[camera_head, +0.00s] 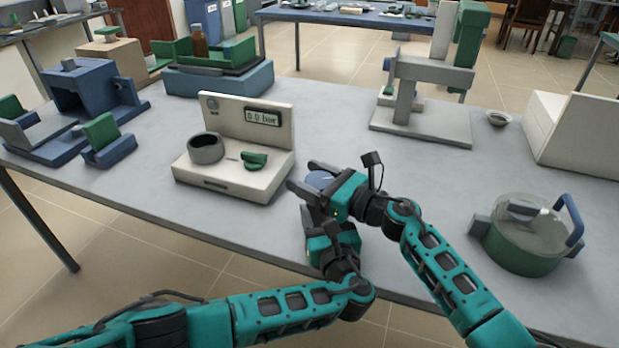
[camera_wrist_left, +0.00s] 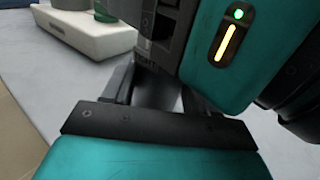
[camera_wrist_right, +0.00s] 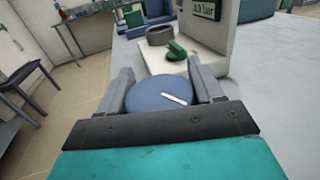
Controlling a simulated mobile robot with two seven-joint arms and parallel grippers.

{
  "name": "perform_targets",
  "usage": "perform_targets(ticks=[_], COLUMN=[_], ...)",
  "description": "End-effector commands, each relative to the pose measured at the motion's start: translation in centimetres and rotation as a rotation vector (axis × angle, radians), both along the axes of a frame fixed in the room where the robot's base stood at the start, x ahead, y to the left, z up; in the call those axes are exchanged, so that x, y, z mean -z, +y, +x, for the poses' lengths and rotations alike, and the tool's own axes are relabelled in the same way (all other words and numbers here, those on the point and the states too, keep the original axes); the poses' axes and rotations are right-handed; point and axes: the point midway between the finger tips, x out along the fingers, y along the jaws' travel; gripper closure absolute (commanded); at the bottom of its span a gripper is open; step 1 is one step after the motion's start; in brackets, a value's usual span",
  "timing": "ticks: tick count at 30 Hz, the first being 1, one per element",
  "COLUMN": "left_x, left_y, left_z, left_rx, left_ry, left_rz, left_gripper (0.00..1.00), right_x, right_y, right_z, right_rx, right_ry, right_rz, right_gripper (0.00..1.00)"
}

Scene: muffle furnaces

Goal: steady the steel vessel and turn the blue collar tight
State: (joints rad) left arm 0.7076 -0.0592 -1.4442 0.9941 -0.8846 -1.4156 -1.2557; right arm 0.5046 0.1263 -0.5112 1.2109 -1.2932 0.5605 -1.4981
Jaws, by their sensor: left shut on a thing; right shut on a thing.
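The blue collar (camera_wrist_right: 150,98) shows as a round disc with a white mark in the right wrist view. A small part of the collar (camera_head: 320,178) also shows in the head view. My right gripper (camera_head: 305,178) is shut on it from above, with one finger on each side. The steel vessel (camera_wrist_left: 158,97) shows as a grey, shiny surface between the fingers of my left gripper (camera_wrist_left: 155,88). My left gripper is shut on the vessel, below the right gripper. Most of the vessel is hidden by the two grippers in the head view.
A white device (camera_head: 238,172) with a display, a grey ring and a green knob stands just left of the grippers. A green pot with a glass lid (camera_head: 525,235) stands at the right. A grey press (camera_head: 425,115) is behind. Bare tabletop lies between them.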

Motion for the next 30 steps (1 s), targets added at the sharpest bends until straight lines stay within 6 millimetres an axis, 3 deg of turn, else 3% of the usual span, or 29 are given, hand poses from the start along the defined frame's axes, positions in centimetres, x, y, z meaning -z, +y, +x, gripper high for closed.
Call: perform_targets(ticks=[8,9,15,24,30], left_x=[0.0,0.0,0.0,0.0,0.0], left_y=[0.0,0.0,0.0,0.0,0.0], left_z=[0.0,0.0,0.0,0.0,0.0], left_rx=[-0.001,-0.001,-0.001,-0.001,-0.001], left_ry=[0.002,0.002,0.001,0.001,0.001], left_rz=[-0.001,-0.001,0.0,0.0,0.0], left_gripper=[0.91,0.91,0.91,0.91,0.91], right_x=[0.1,0.1,0.1,-0.2,-2.6], right_y=[0.0,0.0,0.0,0.0,0.0], right_z=[0.0,0.0,0.0,0.0,0.0], right_rx=[0.004,0.004,0.004,0.003,0.002], right_ry=[0.0,0.001,0.001,-0.002,-0.006], right_rz=[-0.001,-0.001,-0.001,-0.001,-0.003], right_gripper=[0.65,0.32,0.13,0.13,0.13])
